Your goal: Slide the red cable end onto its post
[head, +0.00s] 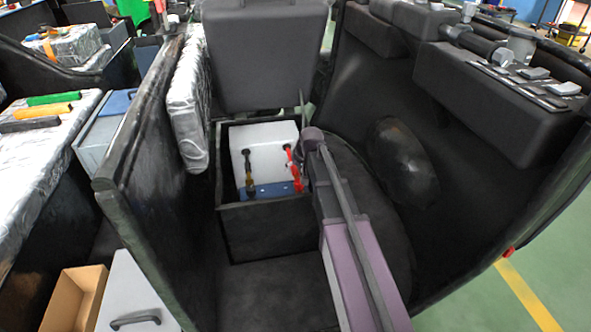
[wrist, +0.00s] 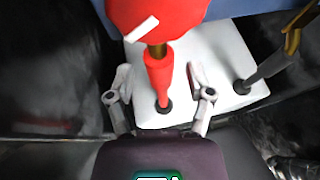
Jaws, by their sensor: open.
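The red cable (wrist: 158,75) rises from a dark round base on the white box (wrist: 225,70) in the wrist view. A brass-coloured piece (wrist: 156,50) shows above its red sleeve, below a large red rounded part (wrist: 155,12). I cannot make out the post for certain. My gripper (wrist: 160,88) is open, with one finger on each side of the red sleeve and a gap on both sides. In the head view the red cable (head: 292,165) lies at the right of the white box (head: 262,145), and my arm hides much of my gripper beside it.
A dark cable with a brass-coloured end (head: 249,175) stands left of the red one; it is at the right in the wrist view (wrist: 265,70). A blue panel (head: 268,190) lies close by. The black bin's walls (head: 265,225) surround the box closely.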

